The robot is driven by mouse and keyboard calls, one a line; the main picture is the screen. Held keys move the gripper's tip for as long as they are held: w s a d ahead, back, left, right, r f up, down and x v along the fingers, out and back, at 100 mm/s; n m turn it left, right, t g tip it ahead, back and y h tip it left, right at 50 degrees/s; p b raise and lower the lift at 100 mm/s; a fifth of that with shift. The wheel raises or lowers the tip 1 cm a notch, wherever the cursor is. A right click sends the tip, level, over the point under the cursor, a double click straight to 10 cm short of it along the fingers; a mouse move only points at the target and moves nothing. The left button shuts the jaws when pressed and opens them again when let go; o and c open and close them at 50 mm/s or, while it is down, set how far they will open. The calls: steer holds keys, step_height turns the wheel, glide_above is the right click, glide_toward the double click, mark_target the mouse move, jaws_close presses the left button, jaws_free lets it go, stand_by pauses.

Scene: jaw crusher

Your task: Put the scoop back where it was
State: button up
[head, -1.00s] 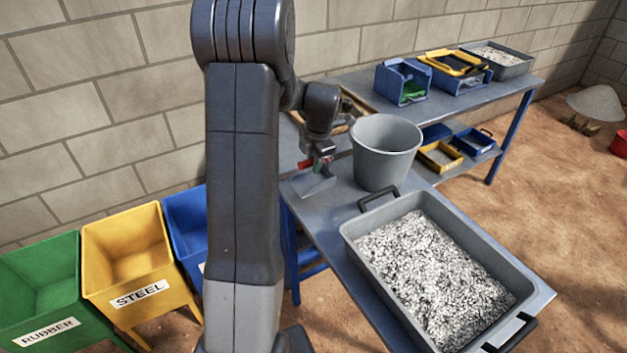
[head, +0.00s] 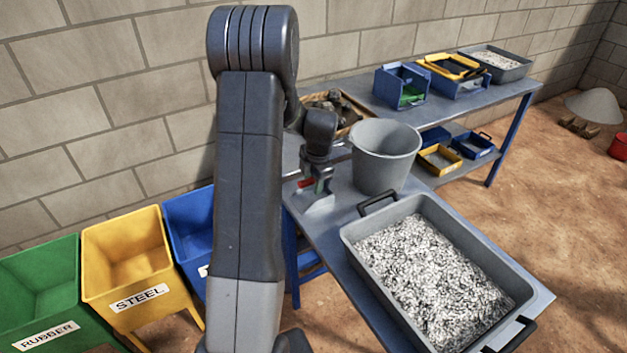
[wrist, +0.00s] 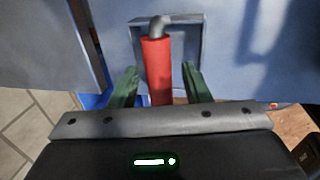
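The scoop has a red handle (wrist: 157,70) and a grey pan (wrist: 190,40). In the head view its grey pan (head: 318,203) is on or just at the grey table top, left of the bucket. My gripper (head: 318,183) is right over the handle. In the wrist view, the green fingers of my gripper (wrist: 160,85) stand on either side of the handle with a gap on each side, so it is open around it. The underside of the pan is hidden, so full contact with the table cannot be seen.
A grey bucket (head: 385,165) stands close right of the scoop. A large grey tray (head: 355,235) of chips fills the table's front. A wooden box (head: 358,104) of rocks is behind. Steel (head: 125,258), rubber and blue bins stand at left.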

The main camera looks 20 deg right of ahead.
steer(key=shift+r, duration=0.65)
step_height(320, 180, up, 11)
steer(key=s, duration=0.2)
steer(key=shift+s+b, duration=0.2)
steer(key=shift+b, duration=0.1)
steer(key=shift+f, duration=0.15)
steer(key=f, duration=0.4)
steer(key=w+f, duration=0.1)
steer(key=f, duration=0.3)
steer(key=w+f, duration=0.1)
steer(key=f, duration=0.3)
steer(key=shift+w+p, duration=0.25)
steer(key=shift+p, duration=0.15)
steer(key=shift+r, duration=1.85)
